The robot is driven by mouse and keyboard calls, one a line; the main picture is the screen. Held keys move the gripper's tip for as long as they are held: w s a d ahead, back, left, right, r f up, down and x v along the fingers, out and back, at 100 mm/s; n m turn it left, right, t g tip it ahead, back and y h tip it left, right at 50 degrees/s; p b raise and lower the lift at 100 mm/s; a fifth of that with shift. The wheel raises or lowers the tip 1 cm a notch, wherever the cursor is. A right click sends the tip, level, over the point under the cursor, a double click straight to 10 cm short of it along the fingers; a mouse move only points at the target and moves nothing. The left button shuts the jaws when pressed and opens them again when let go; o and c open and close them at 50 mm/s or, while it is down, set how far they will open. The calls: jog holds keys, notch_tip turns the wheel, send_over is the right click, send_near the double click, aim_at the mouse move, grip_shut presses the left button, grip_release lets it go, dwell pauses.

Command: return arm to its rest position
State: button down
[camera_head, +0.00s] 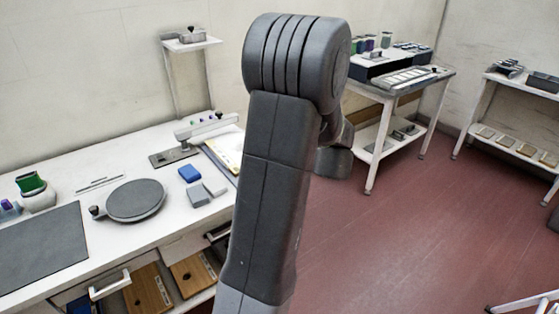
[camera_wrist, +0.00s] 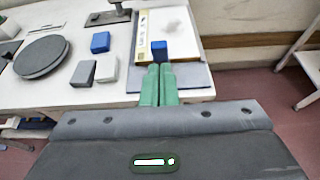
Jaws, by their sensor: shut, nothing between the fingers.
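My arm stands upright in the middle of the head view, bent at its top joint, and it hides part of the workbench. My gripper shows in the wrist view (camera_wrist: 158,85), its two green fingers side by side, shut and empty. The fingertips appear in front of a small dark blue block (camera_wrist: 160,50) near the edge of a yellow-bordered sheet (camera_wrist: 183,38). I cannot tell how high above the bench they are. In the head view the gripper is hidden behind the arm.
The white workbench (camera_head: 150,232) at left holds a round grey turntable (camera_head: 136,200), a blue block (camera_head: 189,173), grey and white blocks (camera_head: 199,195) and a dark mat (camera_head: 42,247). A side table (camera_head: 395,92) and shelf (camera_head: 520,140) stand at the back right. The red floor (camera_head: 400,240) between is clear.

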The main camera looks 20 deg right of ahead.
jog(key=shift+s+d+r, duration=0.15)
jog(key=shift+s+r, duration=0.25)
jog(key=shift+r, duration=0.3)
jog(key=w+a+f+p, duration=0.1)
jog(key=w+a+f, duration=0.1)
jog(key=w+f, duration=0.5)
jog(key=shift+w+a+f+p, duration=0.2)
jog(key=shift+a+f+p, duration=0.1)
jog(key=shift+a, duration=0.1)
